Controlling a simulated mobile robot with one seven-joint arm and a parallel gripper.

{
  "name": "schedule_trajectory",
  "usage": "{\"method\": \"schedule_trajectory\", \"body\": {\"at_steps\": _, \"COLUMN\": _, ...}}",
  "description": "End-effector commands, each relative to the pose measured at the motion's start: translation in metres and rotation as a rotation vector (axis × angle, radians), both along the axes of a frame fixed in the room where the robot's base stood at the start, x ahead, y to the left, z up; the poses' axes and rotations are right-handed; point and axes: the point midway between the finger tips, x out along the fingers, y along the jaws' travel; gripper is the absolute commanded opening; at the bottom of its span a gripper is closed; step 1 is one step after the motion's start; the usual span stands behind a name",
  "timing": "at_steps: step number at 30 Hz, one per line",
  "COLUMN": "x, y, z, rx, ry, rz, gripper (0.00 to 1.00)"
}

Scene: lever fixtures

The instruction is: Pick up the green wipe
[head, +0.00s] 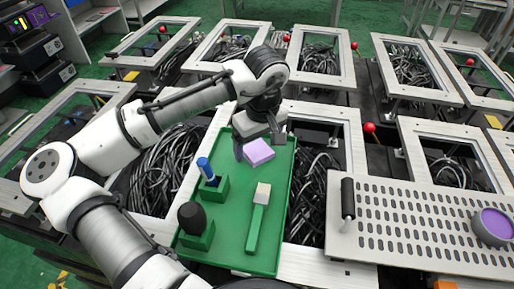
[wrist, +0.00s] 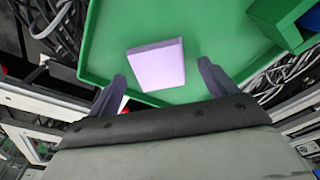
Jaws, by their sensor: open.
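I see no clearly green wipe; the wipe-like thing is a flat lilac block (head: 260,153), lying near the far end of the green tray (head: 279,190). The wrist view also shows this lilac block (wrist: 157,66) flat on the tray floor. My gripper (head: 262,143) is above the far end of the tray, over the block. In the wrist view its two dark fingers stand apart, one on each side of the block, and nothing is held. I cannot tell the exact height of the fingertips above it.
The tray also holds a blue cylinder (head: 206,169) in a green holder, a black rounded knob (head: 191,217) in another, and a green-handled tool with a pale head (head: 263,193). A perforated metal panel (head: 410,225) with a black handle lies right. Metal frames with cables surround the tray.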

Motion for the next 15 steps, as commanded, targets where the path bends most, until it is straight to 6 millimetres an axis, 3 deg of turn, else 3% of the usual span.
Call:
{"method": "schedule_trajectory", "body": {"at_steps": 9, "x": 0.0008, "y": 0.0003, "z": -0.0073, "rx": 0.000, "ry": -0.001, "rz": 0.000, "gripper": 0.85}}
{"method": "schedule_trajectory", "body": {"at_steps": 15, "x": 0.0007, "y": 0.0003, "z": -0.0071, "rx": -0.001, "ry": -0.001, "rz": 0.000, "gripper": 0.58}}
